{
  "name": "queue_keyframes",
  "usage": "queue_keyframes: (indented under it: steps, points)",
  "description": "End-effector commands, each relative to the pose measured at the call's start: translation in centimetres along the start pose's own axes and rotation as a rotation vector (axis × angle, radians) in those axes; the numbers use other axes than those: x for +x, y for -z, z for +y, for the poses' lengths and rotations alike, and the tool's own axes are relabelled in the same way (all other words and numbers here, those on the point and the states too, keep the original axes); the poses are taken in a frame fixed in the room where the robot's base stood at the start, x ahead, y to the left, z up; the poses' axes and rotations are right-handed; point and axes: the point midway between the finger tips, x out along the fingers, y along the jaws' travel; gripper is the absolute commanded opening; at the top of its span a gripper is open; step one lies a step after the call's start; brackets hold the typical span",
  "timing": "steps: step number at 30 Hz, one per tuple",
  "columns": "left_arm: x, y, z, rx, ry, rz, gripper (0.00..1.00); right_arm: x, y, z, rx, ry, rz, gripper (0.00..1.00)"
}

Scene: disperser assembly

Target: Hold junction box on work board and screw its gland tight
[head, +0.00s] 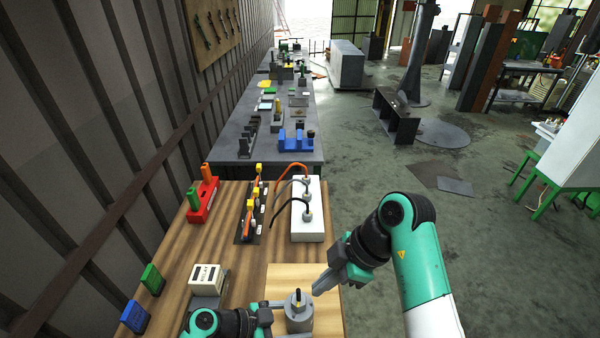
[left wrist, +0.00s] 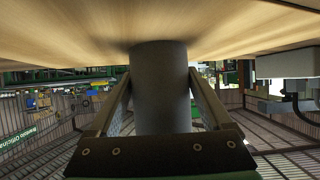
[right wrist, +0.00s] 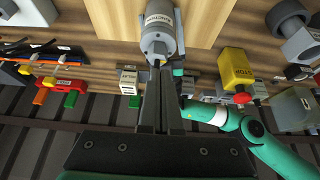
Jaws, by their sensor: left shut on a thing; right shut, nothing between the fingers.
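The junction box (head: 299,320) is a grey cylinder standing upright on the pale work board (head: 285,272) at the front of the bench. My right gripper (head: 316,291) is shut and empty, just right of the gland in the head view. In the right wrist view its closed fingertips (right wrist: 165,76) are close to the gland (right wrist: 157,62); whether they touch is unclear.
A relay box (head: 207,279) stands left of the board. Behind are a white block with cables (head: 309,222), a dark strip with orange levers (head: 249,215) and a red holder (head: 203,202). A yellow stop button (right wrist: 236,66) shows in the right wrist view.

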Motion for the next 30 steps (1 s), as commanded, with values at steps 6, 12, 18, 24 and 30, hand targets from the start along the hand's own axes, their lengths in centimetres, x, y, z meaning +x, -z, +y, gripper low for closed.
queue_keyframes:
  steps: [6,12,18,24,30]
  points:
    - [0.1,-0.2,0.1,-0.002,-0.001,-0.003,0.00,-0.1,0.0,0.0,0.001,0.001,0.000,0.00]
    - [0.1,-0.2,0.1,-0.002,-0.001,-0.004,0.00,-0.8,0.6,0.7,-0.001,-0.003,-0.009,0.00]
    - [0.1,-0.3,0.1,-0.002,-0.001,-0.004,0.00,-0.9,0.6,1.0,-0.002,-0.004,-0.015,0.00]
    - [0.1,-0.3,0.1,-0.002,-0.001,-0.004,0.00,0.5,-0.2,1.0,-0.001,-0.003,-0.015,0.00]
    - [0.1,-0.3,0.1,-0.002,-0.001,-0.004,0.00,3.0,-1.6,1.0,0.000,-0.003,-0.015,0.00]
